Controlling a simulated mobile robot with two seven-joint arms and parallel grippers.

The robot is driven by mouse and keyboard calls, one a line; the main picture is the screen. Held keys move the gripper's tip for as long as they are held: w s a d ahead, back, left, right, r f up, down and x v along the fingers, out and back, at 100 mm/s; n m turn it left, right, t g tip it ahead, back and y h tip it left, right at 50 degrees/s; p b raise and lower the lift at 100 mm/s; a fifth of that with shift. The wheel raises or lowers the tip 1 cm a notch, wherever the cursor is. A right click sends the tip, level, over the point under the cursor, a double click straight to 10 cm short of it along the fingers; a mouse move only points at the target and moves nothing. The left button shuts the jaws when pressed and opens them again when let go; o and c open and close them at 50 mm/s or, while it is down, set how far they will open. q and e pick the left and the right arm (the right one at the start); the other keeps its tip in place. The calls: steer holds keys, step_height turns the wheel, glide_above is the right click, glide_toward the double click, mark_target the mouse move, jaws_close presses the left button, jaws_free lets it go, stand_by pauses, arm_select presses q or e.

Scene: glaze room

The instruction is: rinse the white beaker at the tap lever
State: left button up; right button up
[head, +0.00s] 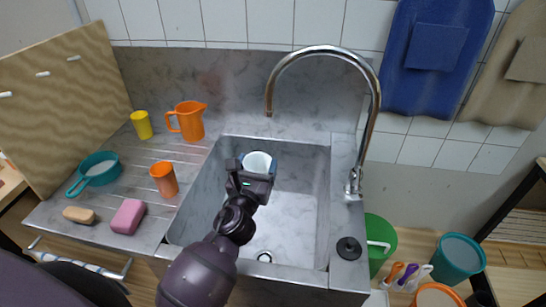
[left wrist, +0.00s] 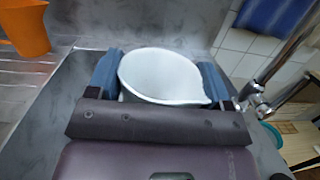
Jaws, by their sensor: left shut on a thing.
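The white beaker (head: 258,159) is over the back of the sink basin, left of the spout's end. My left gripper (head: 259,166) is shut on it, with a blue finger on each side; the left wrist view shows the beaker (left wrist: 160,75) from above, its open mouth up and looking empty. The tall chrome tap (head: 376,100) arches over the basin from the right rim. The tap lever (head: 353,187) is low on its body, well right of the beaker. No water shows at the spout. My right gripper is out of view.
The drainboard left of the sink holds an orange jug (head: 190,120), an orange cup (head: 164,179), a yellow cup (head: 142,124), a teal pan (head: 99,168), a pink sponge (head: 128,216) and a tan soap bar (head: 79,214). A black stopper (head: 349,248) lies on the right rim.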

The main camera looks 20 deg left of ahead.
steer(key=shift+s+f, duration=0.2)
arm_select(q)
steer(key=shift+s+a+r+p, duration=0.1)
steer(key=shift+s+r+p, duration=1.15)
steer(key=shift+s+p, duration=0.15)
steer(key=shift+s+r+p, duration=0.7)
steer(key=shift+s+r, duration=0.05)
steer(key=shift+s, duration=0.35)
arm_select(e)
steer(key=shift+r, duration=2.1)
